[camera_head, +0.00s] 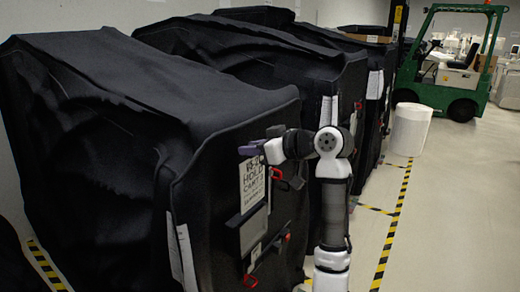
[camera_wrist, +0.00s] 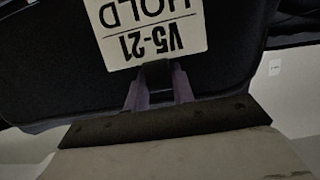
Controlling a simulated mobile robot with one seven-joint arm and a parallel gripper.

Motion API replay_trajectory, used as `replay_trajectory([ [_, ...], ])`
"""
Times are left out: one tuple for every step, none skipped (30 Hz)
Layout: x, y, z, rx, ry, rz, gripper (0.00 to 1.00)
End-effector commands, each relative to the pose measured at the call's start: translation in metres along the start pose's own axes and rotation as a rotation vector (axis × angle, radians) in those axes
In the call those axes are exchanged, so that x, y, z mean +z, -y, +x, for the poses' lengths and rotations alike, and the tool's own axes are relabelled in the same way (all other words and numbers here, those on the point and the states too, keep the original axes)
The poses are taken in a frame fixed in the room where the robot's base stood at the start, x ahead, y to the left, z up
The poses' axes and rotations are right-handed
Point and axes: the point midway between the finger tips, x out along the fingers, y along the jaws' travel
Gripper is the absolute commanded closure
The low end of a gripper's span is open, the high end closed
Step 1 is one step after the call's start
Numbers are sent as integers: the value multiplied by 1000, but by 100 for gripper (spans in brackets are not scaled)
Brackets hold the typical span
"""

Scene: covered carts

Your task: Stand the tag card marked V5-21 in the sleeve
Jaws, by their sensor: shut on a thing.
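The white tag card (camera_head: 252,184), marked V5-21 HOLD, is upright in front of the near cart's black cover. My gripper (camera_head: 262,148) is shut on its top edge. In the wrist view the card (camera_wrist: 150,28) appears upside down, gripped by the purple fingers (camera_wrist: 158,88). The sleeve (camera_head: 254,230) is a grey-rimmed pocket on the cover, directly below the card. The card's lower edge is close to the sleeve's dark upper rim. I cannot tell whether it is inside the sleeve or in front of it.
Red clips (camera_head: 277,174) sit beside and below the sleeve. White papers (camera_head: 181,252) hang at the cover's left corner. More covered carts (camera_head: 240,60) stand behind. A white bin (camera_head: 409,130) and a green forklift (camera_head: 452,62) are at the back right. The floor (camera_head: 450,220) on the right is clear.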

Motion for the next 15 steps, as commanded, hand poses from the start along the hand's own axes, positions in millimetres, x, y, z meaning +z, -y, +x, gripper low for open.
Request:
replay_trajectory([
  [0,0,4,-1,0,0,100],
  [0,0,6,-1,0,0,100],
  [4,0,8,0,-1,1,100],
  [7,0,8,0,-1,1,100],
  [9,0,9,0,-1,1,100],
  [12,0,9,0,-1,1,100],
  [14,0,10,0,-1,1,100],
  [16,0,11,0,-1,0,100],
  [19,0,12,0,-1,1,100],
  [21,0,12,0,-1,1,100],
  [23,0,13,0,-1,1,100],
  [26,0,14,0,-1,1,100],
  [28,0,14,-1,-1,1,100],
  [29,0,15,-1,-1,1,100],
  [32,0,16,-1,-1,1,100],
])
